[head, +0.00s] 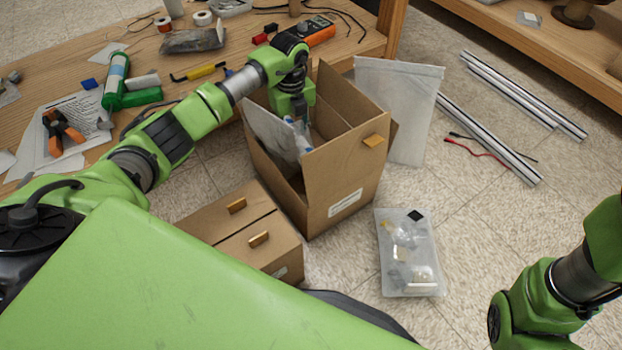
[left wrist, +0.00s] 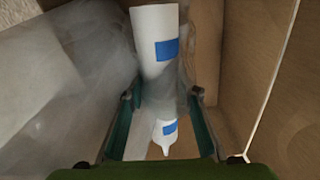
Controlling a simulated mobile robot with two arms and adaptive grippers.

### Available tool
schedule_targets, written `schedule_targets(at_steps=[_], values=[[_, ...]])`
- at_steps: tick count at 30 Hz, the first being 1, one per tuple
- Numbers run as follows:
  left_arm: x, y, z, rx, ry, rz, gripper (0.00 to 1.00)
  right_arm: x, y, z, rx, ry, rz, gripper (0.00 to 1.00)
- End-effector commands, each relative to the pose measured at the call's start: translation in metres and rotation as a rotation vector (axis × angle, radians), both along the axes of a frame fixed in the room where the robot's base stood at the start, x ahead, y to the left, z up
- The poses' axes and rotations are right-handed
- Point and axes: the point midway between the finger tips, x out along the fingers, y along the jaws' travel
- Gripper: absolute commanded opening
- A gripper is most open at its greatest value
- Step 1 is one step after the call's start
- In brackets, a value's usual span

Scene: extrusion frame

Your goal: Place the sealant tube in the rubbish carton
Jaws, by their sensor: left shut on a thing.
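The sealant tube, a white tube with blue label patches, shows in the left wrist view (left wrist: 153,42) and partly in the head view (head: 300,142). My left gripper (head: 297,122) points down into the open cardboard carton (head: 345,185) and is shut on the tube. In the left wrist view the fingers (left wrist: 160,115) stand on both sides of it. A pointed white nozzle shows lower between them. Grey translucent film blurs the middle, so I cannot tell whether that is one tube or two. The carton hides the tube's lower part in the head view. My right gripper is out of view.
A closed carton (head: 238,233) stands in front of the open one. A clear bag (head: 402,108) stands beside it, and a clear pack (head: 405,268) lies on the floor. The workbench (head: 350,45) behind holds a green-capped cartridge (head: 115,80) and tools. Metal extrusions (head: 490,138) lie at right.

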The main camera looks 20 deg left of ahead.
Motion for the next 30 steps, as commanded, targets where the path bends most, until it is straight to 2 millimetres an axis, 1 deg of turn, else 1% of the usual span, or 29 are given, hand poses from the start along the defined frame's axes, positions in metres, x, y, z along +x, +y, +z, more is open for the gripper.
schedule_targets(at_steps=[1, 3, 7, 15, 21, 27, 30], values=[[-0.001, 0.003, -0.007, 0.000, 0.000, 0.043, 0.00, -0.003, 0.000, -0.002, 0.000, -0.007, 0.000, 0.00], [-0.002, 0.005, -0.012, 0.000, 0.000, 0.087, 0.00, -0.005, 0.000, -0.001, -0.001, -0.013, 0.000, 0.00], [-0.003, 0.007, -0.024, 0.002, 0.000, 0.115, 0.00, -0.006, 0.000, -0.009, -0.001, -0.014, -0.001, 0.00], [-0.003, 0.006, -0.071, 0.001, 0.002, 0.114, 0.00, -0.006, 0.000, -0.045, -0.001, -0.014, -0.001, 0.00], [-0.003, 0.006, -0.083, 0.002, 0.000, 0.112, 0.00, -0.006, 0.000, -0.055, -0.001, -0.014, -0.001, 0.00], [-0.003, 0.006, -0.110, 0.001, 0.001, 0.112, 0.00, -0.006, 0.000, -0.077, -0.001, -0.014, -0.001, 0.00], [-0.003, 0.007, -0.115, 0.002, 0.000, 0.113, 0.00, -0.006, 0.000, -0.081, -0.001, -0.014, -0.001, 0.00]])
